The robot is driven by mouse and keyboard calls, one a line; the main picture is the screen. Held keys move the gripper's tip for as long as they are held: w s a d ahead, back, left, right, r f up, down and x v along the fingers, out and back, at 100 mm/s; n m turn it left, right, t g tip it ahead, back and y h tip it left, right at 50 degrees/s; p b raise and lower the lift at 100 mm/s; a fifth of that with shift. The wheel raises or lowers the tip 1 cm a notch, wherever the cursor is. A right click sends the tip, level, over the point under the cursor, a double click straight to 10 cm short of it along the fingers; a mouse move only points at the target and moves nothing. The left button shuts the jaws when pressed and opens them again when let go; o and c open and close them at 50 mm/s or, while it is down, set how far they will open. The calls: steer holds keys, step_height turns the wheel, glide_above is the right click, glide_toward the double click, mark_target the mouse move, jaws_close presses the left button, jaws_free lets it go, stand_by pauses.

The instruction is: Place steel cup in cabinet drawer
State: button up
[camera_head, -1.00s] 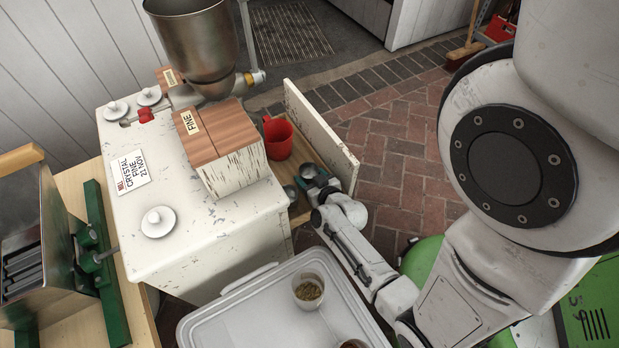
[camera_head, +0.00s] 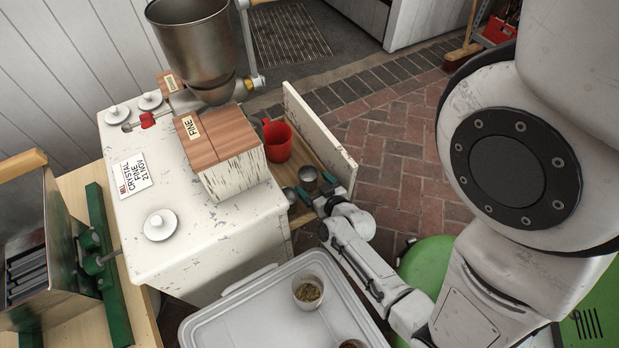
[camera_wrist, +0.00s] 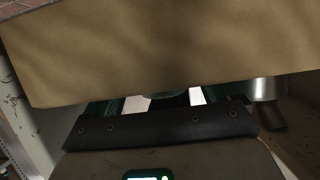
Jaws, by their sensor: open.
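A steel cup (camera_head: 308,178) stands upright in the open drawer of the white cabinet, near the drawer's near end. The drawer's white front panel (camera_head: 318,135) leans out to the right of both cups. In the wrist view my gripper (camera_wrist: 155,100) is partly hidden behind a brown panel (camera_wrist: 160,50), and a metal cup (camera_wrist: 268,88) shows at the right.
A red mug (camera_head: 277,140) stands farther back in the drawer. A wooden-topped box (camera_head: 225,155) and a metal hopper (camera_head: 198,40) are on the cabinet (camera_head: 190,245).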

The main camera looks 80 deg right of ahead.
steer(key=p+v, duration=0.2)
steer(key=v, duration=0.6)
steer(key=shift+r, duration=0.15)
